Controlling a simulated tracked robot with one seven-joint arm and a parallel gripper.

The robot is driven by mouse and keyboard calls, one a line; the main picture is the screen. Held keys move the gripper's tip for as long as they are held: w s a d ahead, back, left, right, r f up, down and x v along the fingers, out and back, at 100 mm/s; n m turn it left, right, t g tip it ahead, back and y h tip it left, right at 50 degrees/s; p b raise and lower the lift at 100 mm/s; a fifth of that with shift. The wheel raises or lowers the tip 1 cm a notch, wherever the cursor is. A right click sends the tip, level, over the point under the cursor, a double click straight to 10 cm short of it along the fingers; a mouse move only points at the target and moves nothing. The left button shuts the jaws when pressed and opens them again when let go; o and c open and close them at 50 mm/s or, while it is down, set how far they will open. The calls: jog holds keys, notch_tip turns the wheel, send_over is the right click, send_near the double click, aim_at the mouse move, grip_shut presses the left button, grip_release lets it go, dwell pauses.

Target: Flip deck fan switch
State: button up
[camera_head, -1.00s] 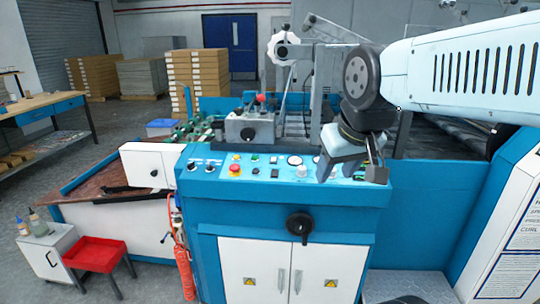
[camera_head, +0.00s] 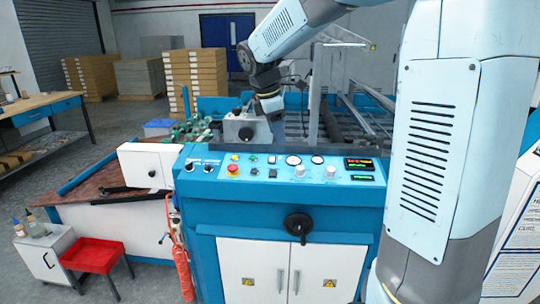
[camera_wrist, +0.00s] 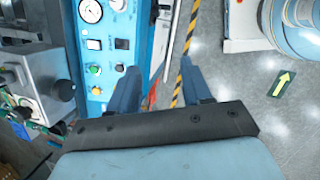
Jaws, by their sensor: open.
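The blue control panel (camera_head: 330,172) carries gauges, knobs, coloured buttons and small switches. Two black knobs, one of them the left black knob (camera_head: 190,167), sit at its left end. A small dark switch (camera_head: 254,171) sits near its middle. The labels are too small to read, so I cannot tell which is the deck fan switch. In the wrist view the panel (camera_wrist: 108,58) lies left of my gripper (camera_wrist: 158,66), whose fingers are open and empty. In the head view my gripper (camera_head: 269,105) hangs beyond the panel, above the grey roller unit; its fingertips are unclear.
A grey unit (camera_head: 245,130) stands behind the panel. A red emergency button (camera_head: 233,170) is on the panel. White cabinet doors (camera_head: 265,270) and a black handwheel (camera_head: 298,224) are below. Bare floor (camera_wrist: 225,80) shows in the wrist view.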

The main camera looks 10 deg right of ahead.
jog(key=w+f+n+g+y, duration=0.1)
jog(key=w+f+n, duration=0.25)
jog(key=w, duration=0.35)
jog(key=w+f+n, duration=0.3)
jog(key=w+n, duration=0.2)
jog(key=w, duration=0.2)
jog(key=n+y, duration=0.2)
jog(key=n, duration=0.4)
send_over(272, 159)
jog(key=shift+g, duration=0.3)
notch_tip(272, 159, down, 4)
jog(key=shift+f, duration=4)
grip_shut()
